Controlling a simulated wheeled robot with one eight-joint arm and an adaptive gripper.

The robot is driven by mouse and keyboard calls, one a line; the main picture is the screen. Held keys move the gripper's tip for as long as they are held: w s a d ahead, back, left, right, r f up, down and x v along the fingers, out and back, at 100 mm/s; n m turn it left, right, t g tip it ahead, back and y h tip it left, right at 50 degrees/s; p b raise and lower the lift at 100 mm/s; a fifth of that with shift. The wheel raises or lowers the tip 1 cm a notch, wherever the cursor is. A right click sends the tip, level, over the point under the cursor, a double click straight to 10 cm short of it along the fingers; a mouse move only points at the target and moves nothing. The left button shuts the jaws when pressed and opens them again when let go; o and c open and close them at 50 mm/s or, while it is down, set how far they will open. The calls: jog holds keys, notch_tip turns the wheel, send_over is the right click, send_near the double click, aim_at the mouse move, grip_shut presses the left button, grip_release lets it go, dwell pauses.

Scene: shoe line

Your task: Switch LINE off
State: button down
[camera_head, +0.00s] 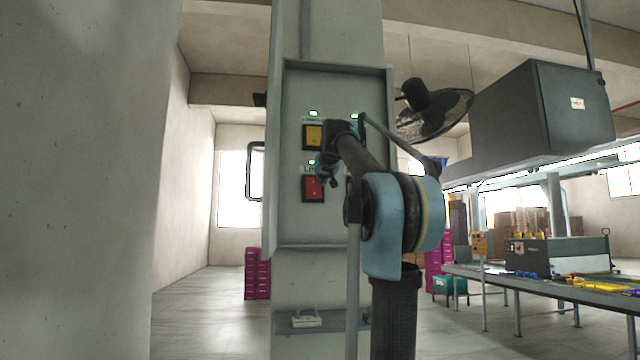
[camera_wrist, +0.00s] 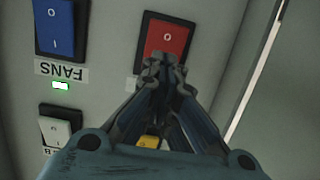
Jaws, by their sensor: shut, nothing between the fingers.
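A grey panel (camera_head: 335,225) on the pillar carries rocker switches. The red switch (camera_head: 313,188) is at its lower left, with a small green lamp above it; its label is too small to read surely. In the wrist view the red switch (camera_wrist: 166,38) is at the top, marked O and I, its label hidden by my gripper. My gripper (camera_wrist: 164,66) is shut and empty, its fingertips overlapping the switch's lower edge; I cannot tell whether they touch. In the head view my gripper (camera_head: 325,180) is beside the red switch's right edge.
A yellow switch (camera_head: 313,136) is above the red one. The wrist view shows a blue switch (camera_wrist: 55,25) labelled FANS, its lamp green, and a white switch (camera_wrist: 60,130). The panel's raised rim (camera_head: 273,165) borders it. A conveyor table (camera_head: 545,281) stands at right.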

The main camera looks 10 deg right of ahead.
aim_at(316, 190)
jog(key=x, duration=1.1)
